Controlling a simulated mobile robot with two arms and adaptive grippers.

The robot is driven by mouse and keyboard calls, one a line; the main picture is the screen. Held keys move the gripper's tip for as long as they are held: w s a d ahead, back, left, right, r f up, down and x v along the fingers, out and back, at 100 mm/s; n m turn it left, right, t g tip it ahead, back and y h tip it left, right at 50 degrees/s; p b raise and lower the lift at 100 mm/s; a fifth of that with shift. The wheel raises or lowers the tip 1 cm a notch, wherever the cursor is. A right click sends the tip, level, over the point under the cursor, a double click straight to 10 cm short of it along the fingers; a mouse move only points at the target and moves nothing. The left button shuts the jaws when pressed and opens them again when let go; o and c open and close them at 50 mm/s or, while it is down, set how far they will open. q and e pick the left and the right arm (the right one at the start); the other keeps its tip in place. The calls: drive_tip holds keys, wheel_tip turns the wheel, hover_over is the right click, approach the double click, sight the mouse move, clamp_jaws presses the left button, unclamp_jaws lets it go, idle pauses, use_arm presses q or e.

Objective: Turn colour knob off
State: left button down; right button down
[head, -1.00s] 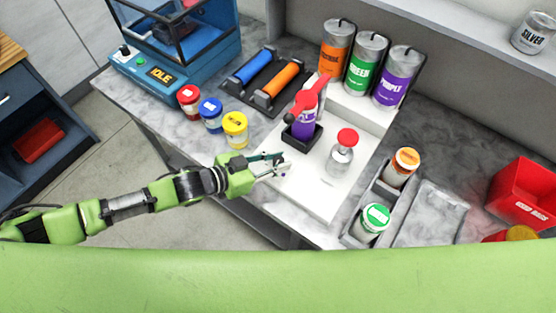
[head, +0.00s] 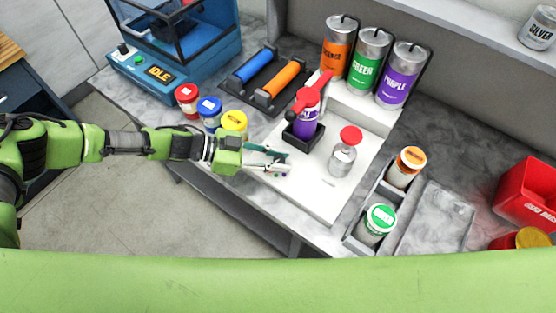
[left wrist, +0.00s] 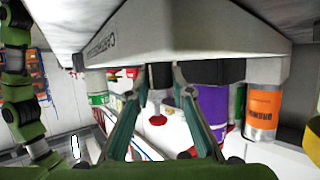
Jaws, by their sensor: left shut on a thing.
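My left gripper (head: 283,162) is at the front left edge of the white colour station (head: 310,195). Small marks show on that edge beside the fingertips. In the left wrist view the two fingers (left wrist: 160,76) reach the lettered white panel (left wrist: 150,30), with a dark shape between their tips. The gripper is shut on what seems to be the colour knob, though fingers and background make its outline and pointer setting unclear. On the station stand a red-capped clear bottle (head: 344,156) and a purple bottle under a red lever (head: 305,122). My right gripper is not in view.
Red, blue and yellow-lidded jars (head: 233,122) stand close behind my left gripper. Orange (head: 337,48), green (head: 367,62) and purple cans (head: 398,80) line the back. The blue machine (head: 185,55) reads IDLE. A grey rack (head: 353,240) holds two jars.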

use_arm(q)
drive_tip(key=shift+r+m+g, duration=0.15)
drive_tip(key=shift+m+g, duration=0.45)
drive_tip(key=shift+g, duration=0.2)
drive_tip(key=c, duration=1.8)
unclamp_jaws()
drive_tip(key=shift+d, duration=0.1)
drive_tip(key=v, duration=1.2)
